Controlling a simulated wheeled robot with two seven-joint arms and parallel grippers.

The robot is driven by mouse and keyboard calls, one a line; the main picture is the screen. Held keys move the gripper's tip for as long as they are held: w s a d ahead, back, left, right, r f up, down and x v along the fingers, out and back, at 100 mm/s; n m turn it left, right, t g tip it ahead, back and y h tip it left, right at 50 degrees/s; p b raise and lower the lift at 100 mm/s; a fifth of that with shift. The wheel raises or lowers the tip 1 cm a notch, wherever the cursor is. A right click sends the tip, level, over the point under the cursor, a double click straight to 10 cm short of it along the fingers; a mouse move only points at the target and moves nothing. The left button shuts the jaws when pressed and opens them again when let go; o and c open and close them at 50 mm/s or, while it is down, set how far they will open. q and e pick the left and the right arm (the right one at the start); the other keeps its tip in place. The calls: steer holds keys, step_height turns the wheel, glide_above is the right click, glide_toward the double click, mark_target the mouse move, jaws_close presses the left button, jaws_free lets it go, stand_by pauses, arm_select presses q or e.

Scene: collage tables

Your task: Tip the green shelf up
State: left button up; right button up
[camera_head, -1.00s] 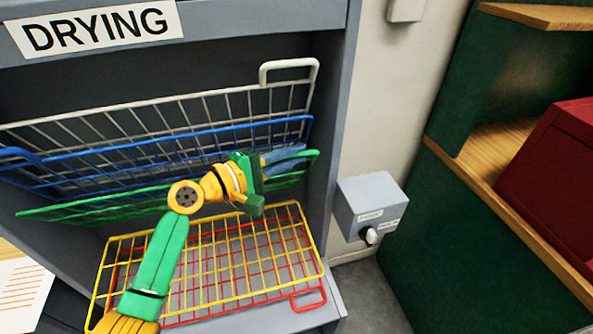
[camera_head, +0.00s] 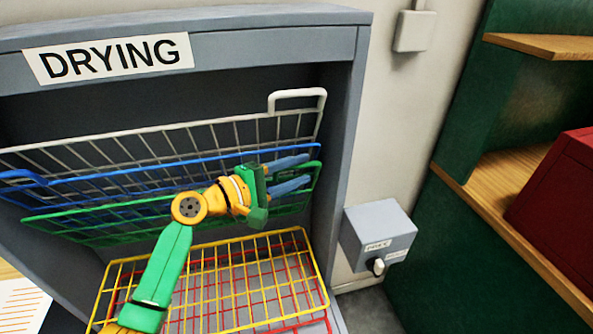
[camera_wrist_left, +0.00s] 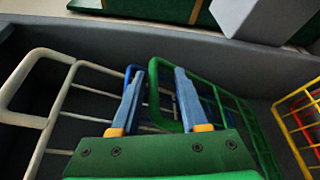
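The green shelf (camera_head: 100,208) is a wire rack in the grey drying cabinet, tilted steeply up, just below the blue shelf (camera_head: 110,173). Its looped end (camera_wrist_left: 153,92) shows in the left wrist view. My left gripper (camera_head: 305,171) is at the right part of the green shelf, its two blue fingers spread apart. In the left wrist view the green rail passes between the fingers (camera_wrist_left: 157,72); I cannot tell whether they touch it. The arm hides part of the green shelf. My right gripper is not in view.
The white shelf (camera_head: 150,128) is tilted up behind the blue one. The yellow shelf (camera_head: 215,243) and the red shelf (camera_head: 300,325) lie lower, below the green one. A grey switch box (camera_head: 378,232) is on the wall to the right.

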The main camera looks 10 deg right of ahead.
arm_select(q)
steer(key=b+v, duration=0.1)
steer(key=v, duration=0.6)
steer(key=shift+s+f, duration=0.1)
